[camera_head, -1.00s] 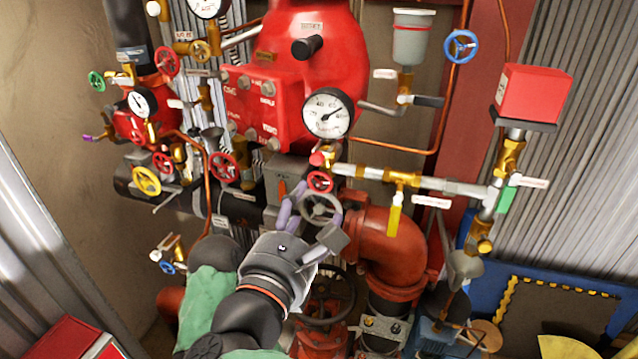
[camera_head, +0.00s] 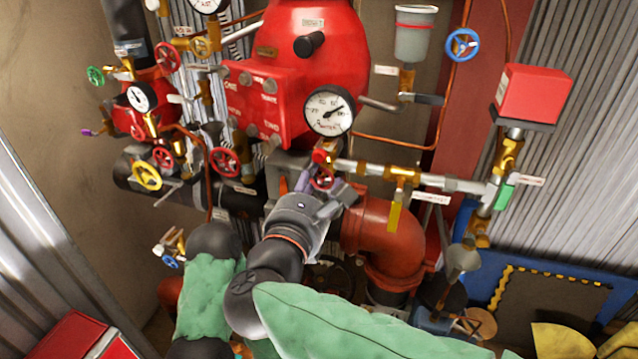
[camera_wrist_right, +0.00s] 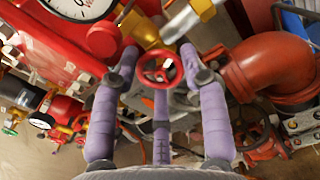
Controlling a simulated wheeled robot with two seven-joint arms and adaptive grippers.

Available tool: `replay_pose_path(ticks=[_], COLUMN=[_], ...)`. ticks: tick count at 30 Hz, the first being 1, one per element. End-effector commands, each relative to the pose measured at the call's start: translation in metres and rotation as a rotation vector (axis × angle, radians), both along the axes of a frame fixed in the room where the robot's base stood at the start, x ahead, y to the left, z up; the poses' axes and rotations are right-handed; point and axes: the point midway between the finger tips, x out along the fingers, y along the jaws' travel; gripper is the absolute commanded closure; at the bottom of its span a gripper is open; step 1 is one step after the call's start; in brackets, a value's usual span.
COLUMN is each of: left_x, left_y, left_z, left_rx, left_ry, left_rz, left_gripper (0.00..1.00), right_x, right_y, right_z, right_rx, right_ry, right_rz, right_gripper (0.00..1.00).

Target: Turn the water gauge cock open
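The water gauge (camera_head: 329,110) is a round white dial in front of the red valve body. A small red handwheel (camera_head: 322,178), which looks like its cock, sits just below it on a brass fitting; it also shows in the right wrist view (camera_wrist_right: 160,70). My right gripper (camera_head: 316,188) is at this handwheel. In the right wrist view its purple fingers (camera_wrist_right: 159,58) are spread, one on each side of the wheel and a third below. I cannot tell whether they touch the rim. My left gripper is not in view.
A horizontal pipe with a yellow lever (camera_head: 395,212) runs right from the handwheel to a red box (camera_head: 534,94). An orange-red pipe elbow (camera_head: 390,235) is close to the right of my gripper. Several other coloured handwheels, including a yellow one (camera_head: 146,176), stand at left.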

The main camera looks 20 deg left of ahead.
Motion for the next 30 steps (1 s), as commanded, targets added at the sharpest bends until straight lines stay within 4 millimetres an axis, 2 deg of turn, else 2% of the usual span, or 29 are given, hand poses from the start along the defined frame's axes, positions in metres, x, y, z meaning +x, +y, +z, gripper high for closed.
replay_pose_path(ticks=[14, 20, 30], left_x=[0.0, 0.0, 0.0], left_y=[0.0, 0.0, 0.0], left_z=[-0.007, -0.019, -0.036], left_rx=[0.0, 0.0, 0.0], left_ry=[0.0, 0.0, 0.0], left_rz=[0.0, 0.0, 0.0], left_gripper=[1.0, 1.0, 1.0], right_x=[0.0, 0.0, 0.0], right_y=[0.0, 0.0, 0.0], right_z=[-0.01, -0.014, -0.015], right_rx=[-0.059, -0.179, -0.493], right_ry=[0.015, 0.022, 0.033], right_rz=[-0.001, 0.0, 0.001], right_gripper=[0.89, 0.89, 0.89])
